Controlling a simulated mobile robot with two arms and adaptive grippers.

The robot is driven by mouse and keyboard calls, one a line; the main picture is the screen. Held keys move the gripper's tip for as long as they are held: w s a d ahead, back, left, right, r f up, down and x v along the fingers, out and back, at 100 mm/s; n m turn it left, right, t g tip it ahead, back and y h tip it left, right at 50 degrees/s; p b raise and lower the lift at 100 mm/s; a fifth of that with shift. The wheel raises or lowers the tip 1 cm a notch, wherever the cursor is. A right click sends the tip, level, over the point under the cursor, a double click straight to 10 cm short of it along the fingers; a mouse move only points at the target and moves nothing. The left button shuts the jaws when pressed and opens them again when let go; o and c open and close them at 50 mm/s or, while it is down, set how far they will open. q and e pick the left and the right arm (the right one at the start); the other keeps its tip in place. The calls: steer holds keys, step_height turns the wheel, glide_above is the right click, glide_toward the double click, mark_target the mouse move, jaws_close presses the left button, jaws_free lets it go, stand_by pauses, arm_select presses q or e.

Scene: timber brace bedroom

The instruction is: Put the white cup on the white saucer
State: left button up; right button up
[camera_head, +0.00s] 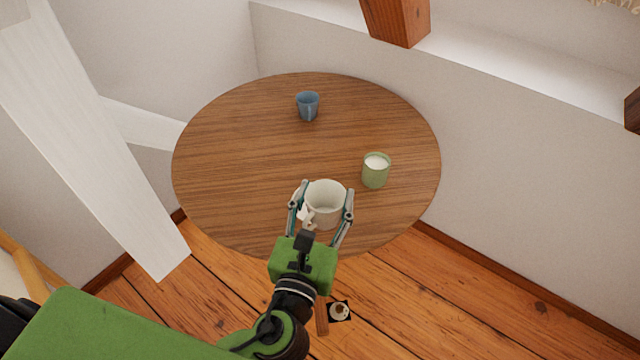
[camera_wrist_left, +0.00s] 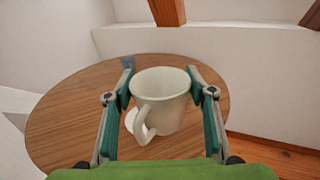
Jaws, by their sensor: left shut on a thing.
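The white cup (camera_head: 325,203) is between the fingers of my left gripper (camera_head: 321,208), near the front edge of the round table. In the left wrist view the cup (camera_wrist_left: 161,100) is upright, its handle towards the camera, with the gripper (camera_wrist_left: 163,97) shut on its sides. A small part of a white, flat thing, likely the white saucer (camera_wrist_left: 131,120), shows below and left of the cup. The cup hides most of it. I cannot tell whether cup and saucer touch. My right gripper is in neither view.
On the round wooden table (camera_head: 240,150), a green cup-like holder with a white top (camera_head: 375,172) stands right of and behind the cup. A blue cup (camera_head: 308,106) stands at the back. The table's left side is clear. A white slanted beam (camera_head: 90,130) rises at the left.

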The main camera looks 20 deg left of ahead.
arm_select(q)
steer(key=shift+w+r, duration=0.2)
steer(key=shift+r, duration=0.1)
steer(key=w+a+f, duration=0.2)
steer(key=w+f, duration=0.2)
steer(key=w+a+f+b, duration=0.1)
steer(key=w+f, duration=0.3)
steer(key=w+a+f, duration=0.2)
steer(key=w+f, duration=0.2)
steer(key=shift+w+a+f+b, duration=0.3)
steer(key=shift+b, duration=0.1)
steer(key=shift+f, duration=0.2)
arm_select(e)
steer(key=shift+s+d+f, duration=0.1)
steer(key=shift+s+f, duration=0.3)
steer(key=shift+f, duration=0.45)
arm_select(q)
steer(key=shift+f, duration=0.15)
steer(key=o, duration=1.2)
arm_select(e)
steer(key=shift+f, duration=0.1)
